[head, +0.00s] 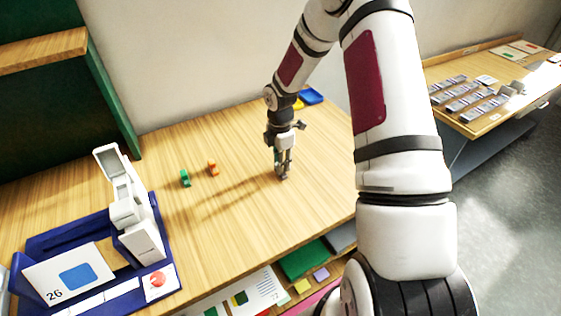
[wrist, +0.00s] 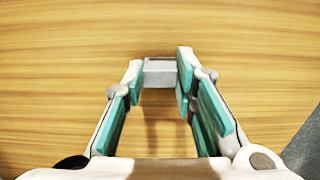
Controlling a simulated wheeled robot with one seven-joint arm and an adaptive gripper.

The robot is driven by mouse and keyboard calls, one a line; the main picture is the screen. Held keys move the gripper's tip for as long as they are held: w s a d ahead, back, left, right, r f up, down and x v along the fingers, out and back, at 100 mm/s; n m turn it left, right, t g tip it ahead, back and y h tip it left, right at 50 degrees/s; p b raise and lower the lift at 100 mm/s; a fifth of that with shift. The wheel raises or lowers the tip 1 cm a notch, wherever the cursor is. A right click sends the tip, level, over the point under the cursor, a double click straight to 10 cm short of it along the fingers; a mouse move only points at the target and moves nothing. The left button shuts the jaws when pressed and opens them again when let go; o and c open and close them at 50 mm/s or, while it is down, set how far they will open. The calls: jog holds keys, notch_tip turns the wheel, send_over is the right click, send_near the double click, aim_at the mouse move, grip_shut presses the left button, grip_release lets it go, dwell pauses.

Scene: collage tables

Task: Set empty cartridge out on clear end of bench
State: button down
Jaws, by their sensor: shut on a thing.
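My gripper (head: 283,168) points down over the right part of the wooden bench (head: 240,206). Its teal-padded fingers (wrist: 160,74) are shut on a small grey block, which I take for the empty cartridge (wrist: 159,68). The block sits between the fingertips in the wrist view, with bare wood around it. In the head view the fingers largely hide it. It is low, at or just above the bench top; I cannot tell whether it touches.
A white upright device (head: 133,205) stands on a blue tray (head: 62,238) with a numbered card (head: 68,277). A small green piece (head: 185,178) and an orange piece (head: 213,168) lie mid-bench. A blue dish (head: 311,96) is behind my arm. Another table (head: 490,121) holds several grey items.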

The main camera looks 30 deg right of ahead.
jog(key=c, duration=1.3)
grip_release()
jog(key=shift+f, duration=0.1)
notch_tip(320, 180, up, 12)
jog(key=b, duration=0.1)
jog(key=s+a+r+m+t+h, duration=0.1)
jog(key=s+a+r+m, duration=0.3)
jog(key=r, duration=0.4)
jog(key=s+a+r+m+t+h, duration=0.1)
jog(key=s+a+r+m, duration=0.25)
jog(key=s+r, duration=0.35)
jog(key=s+a+r+m+t+y, duration=0.1)
jog(key=s+a+r+m, duration=0.1)
jog(key=s+r+m, duration=0.2)
jog(key=s+a+r+m+t+y, duration=0.1)
jog(key=s+a+r+m+t, duration=0.1)
jog(key=s+m, duration=0.4)
jog(key=s+a+r, duration=0.1)
jog(key=s, duration=0.3)
jog(key=shift+s+a+r+t, duration=0.3)
jog(key=shift+s+a+r, duration=0.05)
jog(key=shift+m, duration=0.25)
